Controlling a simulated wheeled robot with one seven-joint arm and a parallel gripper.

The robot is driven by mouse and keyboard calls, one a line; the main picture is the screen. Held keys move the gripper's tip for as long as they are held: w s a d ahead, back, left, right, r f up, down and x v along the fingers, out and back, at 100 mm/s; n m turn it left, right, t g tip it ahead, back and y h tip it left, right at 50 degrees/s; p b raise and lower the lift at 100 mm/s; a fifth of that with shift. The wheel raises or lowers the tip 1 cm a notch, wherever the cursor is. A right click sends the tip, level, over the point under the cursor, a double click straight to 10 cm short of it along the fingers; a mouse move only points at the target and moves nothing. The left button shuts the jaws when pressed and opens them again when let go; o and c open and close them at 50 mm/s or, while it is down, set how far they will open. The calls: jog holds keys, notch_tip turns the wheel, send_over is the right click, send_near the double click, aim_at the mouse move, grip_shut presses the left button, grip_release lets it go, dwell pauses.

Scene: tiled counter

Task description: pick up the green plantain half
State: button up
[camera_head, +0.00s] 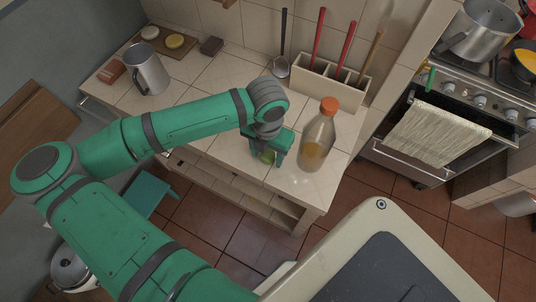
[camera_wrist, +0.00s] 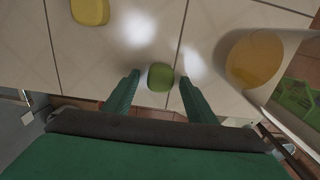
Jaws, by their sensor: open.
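The green plantain half (camera_wrist: 160,77) lies on the tiled counter, near its front edge, in the wrist view. In the head view it is a small green patch (camera_head: 267,157), partly hidden by my gripper (camera_head: 271,160). My gripper (camera_wrist: 156,80) is open and points down at the counter. In the wrist view the plantain half shows between the two fingertips, a little nearer the right one. I cannot tell whether a finger touches it.
A bottle with an orange cap (camera_head: 320,135) stands close at the right. A yellow piece (camera_wrist: 90,11) lies on the counter in the wrist view. A utensil holder (camera_head: 318,86) stands at the back. A metal mug (camera_head: 148,70) stands at the left.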

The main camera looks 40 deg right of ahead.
jog(key=c, duration=1.2)
jog(key=shift+o, duration=0.2)
jog(key=shift+r, duration=0.15)
